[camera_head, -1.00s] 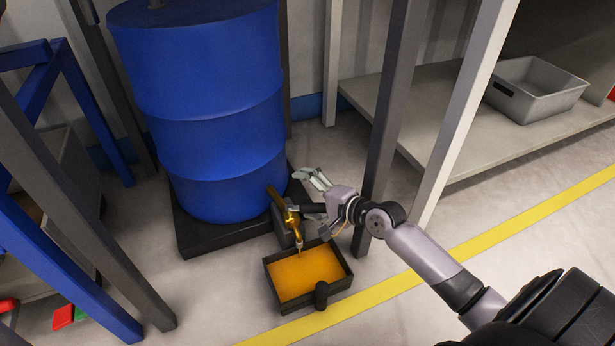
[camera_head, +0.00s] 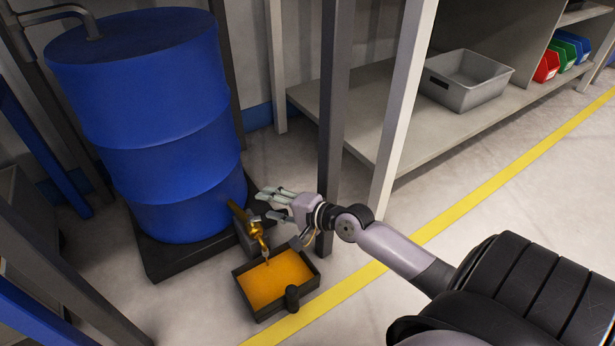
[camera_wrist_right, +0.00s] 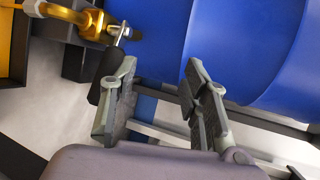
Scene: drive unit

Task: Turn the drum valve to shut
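The blue drum (camera_head: 165,120) stands at the left in the head view. Its brass drum valve (camera_head: 254,228) sticks out low on its right side, above a black tray (camera_head: 309,291) of orange liquid. My right gripper (camera_head: 268,204) is just right of and above the valve, with its fingers apart. In the right wrist view the brass valve (camera_wrist_right: 68,22) is at the top left. A dark, handle-like bar (camera_wrist_right: 101,76) runs beside my right gripper's left finger (camera_wrist_right: 158,95); nothing is visible between the fingers. Whether the finger touches the bar is unclear. My left gripper is out of view.
A dark upright post (camera_head: 333,110) and a pale post (camera_head: 400,130) stand close behind my right arm. A shelf holds a grey bin (camera_head: 467,82), with coloured bins (camera_head: 565,50) beyond. A blue frame is at the left.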

